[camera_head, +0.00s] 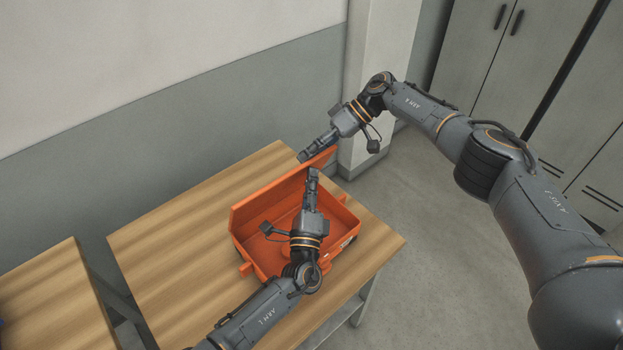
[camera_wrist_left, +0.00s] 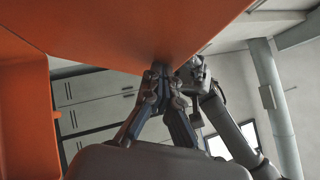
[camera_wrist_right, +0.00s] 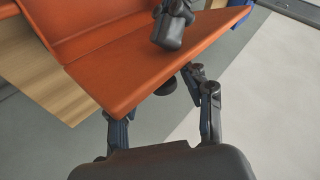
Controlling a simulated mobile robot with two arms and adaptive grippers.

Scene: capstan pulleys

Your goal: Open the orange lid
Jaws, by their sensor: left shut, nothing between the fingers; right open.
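The orange box (camera_head: 243,252) sits on the wooden table, and its inside is visible from above. Its orange lid (camera_head: 262,203) stands raised along the far side. My left gripper (camera_head: 312,173) reaches over the box, fingers shut and empty; in the left wrist view its fingertips (camera_wrist_left: 161,76) are close to a broad orange surface, and I cannot tell whether they touch. My right gripper (camera_head: 304,157) is open near the right end of the lid's upper edge. In the right wrist view its spread fingers (camera_wrist_right: 158,98) are by the edge of an orange panel (camera_wrist_right: 130,80).
The wooden table (camera_head: 160,240) has clear room left of the box. A second wooden table (camera_head: 50,300) stands at the left. A wall lies behind, with a pillar (camera_head: 375,60) at the right and grey cabinets (camera_head: 520,70) beyond open floor.

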